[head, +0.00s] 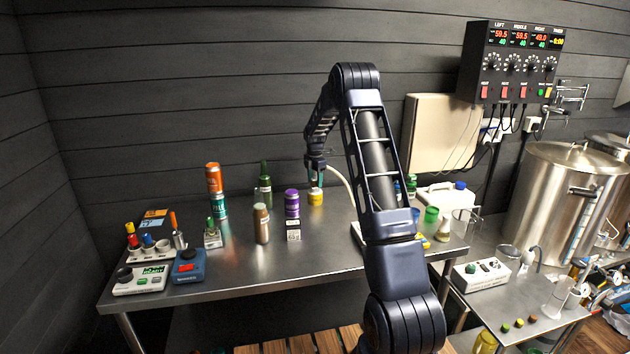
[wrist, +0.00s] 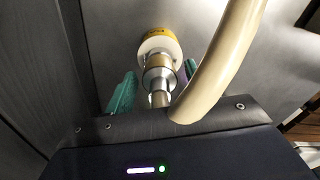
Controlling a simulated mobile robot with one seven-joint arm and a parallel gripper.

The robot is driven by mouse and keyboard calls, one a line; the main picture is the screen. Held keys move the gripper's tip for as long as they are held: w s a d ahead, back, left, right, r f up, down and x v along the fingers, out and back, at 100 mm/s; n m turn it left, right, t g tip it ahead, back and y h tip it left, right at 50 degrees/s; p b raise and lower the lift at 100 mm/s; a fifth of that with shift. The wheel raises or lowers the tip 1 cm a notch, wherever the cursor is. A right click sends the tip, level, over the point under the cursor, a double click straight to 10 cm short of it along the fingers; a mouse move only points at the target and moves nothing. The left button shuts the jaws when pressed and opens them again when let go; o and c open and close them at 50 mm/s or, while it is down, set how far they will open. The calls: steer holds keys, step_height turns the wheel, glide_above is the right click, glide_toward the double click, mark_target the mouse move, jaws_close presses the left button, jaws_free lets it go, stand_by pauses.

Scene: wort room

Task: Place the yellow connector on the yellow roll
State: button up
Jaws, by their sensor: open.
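The yellow roll (head: 315,199) stands upright toward the back of the steel table, right of a purple container. It also shows in the wrist view (wrist: 158,34) as a yellow band with a pale end face. My gripper (head: 315,178) points down over the roll. Its teal fingers are open, one on each side of the connector.
The purple container (head: 292,204) and a green bottle (head: 265,185) stand to the left. Farther left are stacked orange and teal cans (head: 214,177). The front middle of the steel table (head: 300,262) is clear.

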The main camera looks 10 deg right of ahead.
step_height(320, 180, up, 12)
steer(key=shift+r, duration=0.1)
steer(key=s+r+m+t, duration=0.1)
steer(key=s+r+m, duration=0.55)
steer(key=s, duration=0.65)
steer(key=s+r+m+t, duration=0.1)
steer(key=s+r+m, duration=0.3)
steer(key=s+r, duration=0.7)
steer(key=s+f+m+t, duration=0.1)
steer(key=s+m, duration=0.3)
steer(key=s, duration=0.6)
steer(key=s+f+m, duration=0.4)
steer(key=s, duration=0.7)
steer(key=s+f+m+t, duration=0.1)
steer(key=s+m, duration=0.3)
steer(key=s, duration=0.7)
steer(key=shift+a+f+t, duration=0.25)
steer(key=shift+f+t, duration=0.05)
steer(key=shift+f, duration=0.45)
